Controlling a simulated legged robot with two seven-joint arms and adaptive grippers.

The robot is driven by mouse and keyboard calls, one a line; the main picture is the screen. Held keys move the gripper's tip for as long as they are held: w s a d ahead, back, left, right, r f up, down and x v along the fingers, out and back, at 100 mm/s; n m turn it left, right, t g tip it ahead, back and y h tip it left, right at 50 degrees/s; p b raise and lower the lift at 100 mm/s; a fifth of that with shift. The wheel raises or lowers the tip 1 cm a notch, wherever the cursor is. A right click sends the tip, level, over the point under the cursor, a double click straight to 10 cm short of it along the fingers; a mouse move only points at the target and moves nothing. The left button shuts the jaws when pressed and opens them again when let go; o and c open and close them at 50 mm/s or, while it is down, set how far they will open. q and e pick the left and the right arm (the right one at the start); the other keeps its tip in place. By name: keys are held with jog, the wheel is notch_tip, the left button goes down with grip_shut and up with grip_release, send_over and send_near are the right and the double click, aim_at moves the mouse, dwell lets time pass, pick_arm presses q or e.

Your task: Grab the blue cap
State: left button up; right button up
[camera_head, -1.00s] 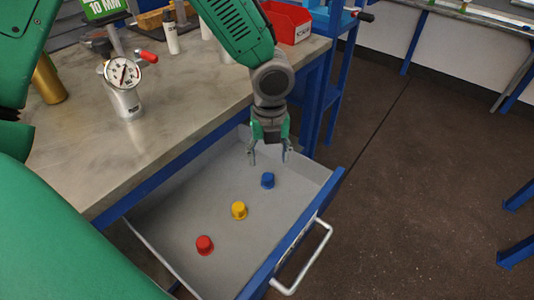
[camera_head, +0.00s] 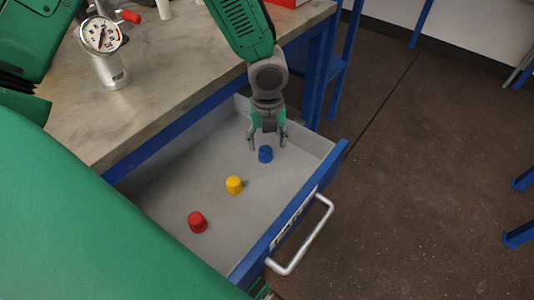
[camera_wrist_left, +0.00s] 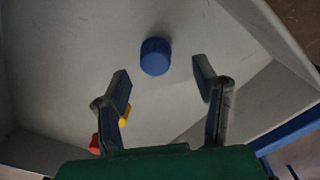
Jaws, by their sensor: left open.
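The blue cap (camera_head: 265,154) stands in the open grey drawer (camera_head: 200,205), toward its far end. In the left wrist view the blue cap (camera_wrist_left: 155,56) lies ahead of the fingertips, between their lines. My left gripper (camera_head: 267,146) is open and empty, just above and beside the cap, and it does not hold it. In the left wrist view my left gripper (camera_wrist_left: 165,82) has its two fingers well apart. My right gripper is not in view.
A yellow cap (camera_head: 234,185) and a red cap (camera_head: 197,222) stand in the same drawer, nearer to me. The drawer's blue front (camera_head: 290,215) has a metal handle (camera_head: 308,240). A pressure gauge (camera_head: 101,35) stands on the workbench (camera_head: 160,75).

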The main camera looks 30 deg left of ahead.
aim_at(266, 149)
pick_arm(q)
jog(key=f, duration=0.1)
jog(key=f+b, duration=0.1)
jog(key=f, duration=0.1)
jog(key=f+b, duration=0.1)
jog(key=shift+a+f, duration=0.25)
jog(key=shift+a, duration=0.15)
jog(key=shift+d+r, duration=0.1)
jog(key=shift+r, duration=0.05)
jog(key=shift+c, duration=1.2)
jog(key=shift+s, duration=0.1)
jog(key=c, duration=0.7)
jog(key=shift+d, duration=0.15)
